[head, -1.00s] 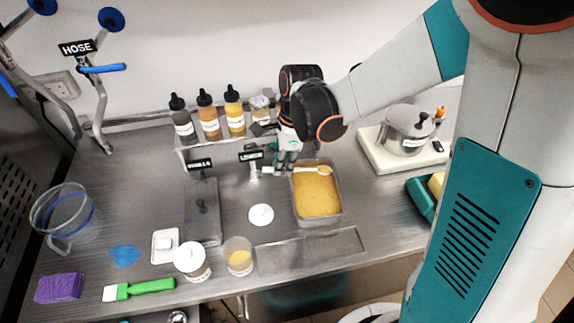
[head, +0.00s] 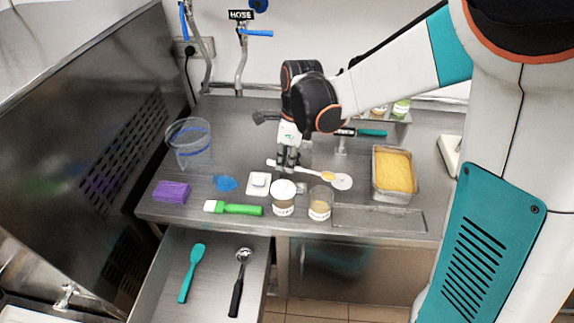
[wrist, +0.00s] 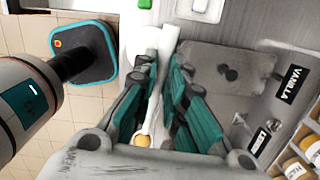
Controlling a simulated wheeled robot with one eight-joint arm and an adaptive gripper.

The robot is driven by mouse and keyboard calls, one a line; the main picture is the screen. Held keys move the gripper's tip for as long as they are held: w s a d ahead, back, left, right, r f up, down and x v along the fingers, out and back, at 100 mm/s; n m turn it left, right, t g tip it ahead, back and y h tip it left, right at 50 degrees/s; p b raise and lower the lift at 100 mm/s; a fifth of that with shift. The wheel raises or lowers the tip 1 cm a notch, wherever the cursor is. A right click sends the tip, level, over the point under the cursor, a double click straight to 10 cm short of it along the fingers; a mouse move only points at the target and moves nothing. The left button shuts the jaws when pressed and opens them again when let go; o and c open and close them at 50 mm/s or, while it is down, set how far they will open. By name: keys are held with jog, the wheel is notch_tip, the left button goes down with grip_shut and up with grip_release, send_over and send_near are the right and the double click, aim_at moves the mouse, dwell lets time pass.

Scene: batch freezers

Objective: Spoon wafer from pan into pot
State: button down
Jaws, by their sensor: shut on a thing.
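My gripper (head: 288,166) is shut on a white spoon (head: 275,163) and holds it above the worktop. The spoon's bowl carries a yellow-tan load (head: 328,176), which also shows in the wrist view (wrist: 142,141). The metal pan (head: 393,200), full of yellow filling, stands to the right, apart from the spoon. A clear open pot (head: 320,205) with pale contents stands just in front of the spoon's bowl. A flat white disc (head: 343,182) lies behind the clear pot, partly overlapped by the spoon.
A clear jug (head: 188,145), purple block (head: 172,191), blue piece (head: 225,183), small white tray (head: 258,184) and green brush (head: 235,208) occupy the left side. An open drawer (head: 215,260) below holds a teal spatula (head: 192,272) and dark-handled scoop (head: 240,280).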

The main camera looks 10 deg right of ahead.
jog(key=shift+s+a, duration=0.2)
jog(key=shift+a, duration=0.45)
jog(key=shift+f+b, duration=0.7)
jog(key=shift+f, duration=0.25)
jog(key=s+d+r+t+y+b, duration=0.4)
jog(key=d+r+y+b, duration=0.3)
jog(key=y, duration=0.5)
jog(key=shift+d+r+t, duration=0.2)
jog(key=shift+d+t, duration=0.4)
jog(key=shift+d, duration=0.8)
jog(key=shift+s, duration=0.1)
